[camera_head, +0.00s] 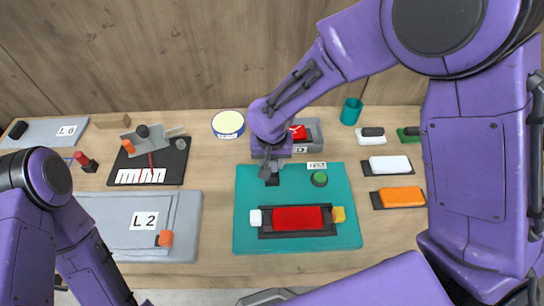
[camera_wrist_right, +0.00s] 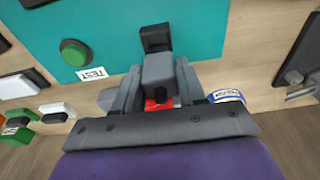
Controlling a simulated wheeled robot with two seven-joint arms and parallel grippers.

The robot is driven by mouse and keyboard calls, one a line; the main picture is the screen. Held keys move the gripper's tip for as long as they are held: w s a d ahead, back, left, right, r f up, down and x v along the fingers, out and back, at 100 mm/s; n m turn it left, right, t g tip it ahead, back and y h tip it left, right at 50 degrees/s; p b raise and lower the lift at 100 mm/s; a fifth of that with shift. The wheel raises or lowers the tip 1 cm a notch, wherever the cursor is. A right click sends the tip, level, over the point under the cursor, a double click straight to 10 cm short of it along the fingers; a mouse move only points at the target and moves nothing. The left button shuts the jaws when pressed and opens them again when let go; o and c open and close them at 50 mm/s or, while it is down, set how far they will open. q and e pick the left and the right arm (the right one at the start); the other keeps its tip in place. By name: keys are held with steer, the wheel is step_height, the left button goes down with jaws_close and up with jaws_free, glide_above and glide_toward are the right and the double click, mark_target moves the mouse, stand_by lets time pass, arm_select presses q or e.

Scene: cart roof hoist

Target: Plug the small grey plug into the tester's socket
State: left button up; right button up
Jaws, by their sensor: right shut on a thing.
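The tester is a teal board (camera_head: 245,205) with a green round button (camera_head: 319,179) and a TEST label. It also shows at the top of the right wrist view (camera_wrist_right: 110,20). My right gripper (camera_head: 270,170) is over the board's back edge, shut on the small grey plug (camera_wrist_right: 160,75). The plug's end overlaps the socket's lower edge in the wrist view; I cannot tell whether it touches. In the head view the gripper mostly hides the plug. My left gripper is out of view.
A red block (camera_head: 298,218) lies in a black holder on the board, between white and yellow ends. White and orange blocks (camera_head: 402,197) lie right; a grey L2 panel (camera_head: 185,215) lies left.

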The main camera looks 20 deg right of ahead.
steer(key=shift+s+f, duration=0.15)
steer(key=shift+s, duration=0.4)
steer(key=shift+w+f, duration=0.2)
steer(key=shift+w, duration=0.15)
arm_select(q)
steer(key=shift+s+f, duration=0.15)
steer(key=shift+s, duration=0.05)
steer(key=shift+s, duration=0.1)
arm_select(e)
steer(key=shift+s+r, duration=0.15)
steer(key=shift+s, duration=0.05)
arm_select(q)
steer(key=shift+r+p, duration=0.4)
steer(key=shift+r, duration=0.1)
arm_select(e)
steer(key=shift+w, duration=0.1)
arm_select(q)
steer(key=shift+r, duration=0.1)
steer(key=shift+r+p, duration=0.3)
steer(key=shift+p, duration=0.1)
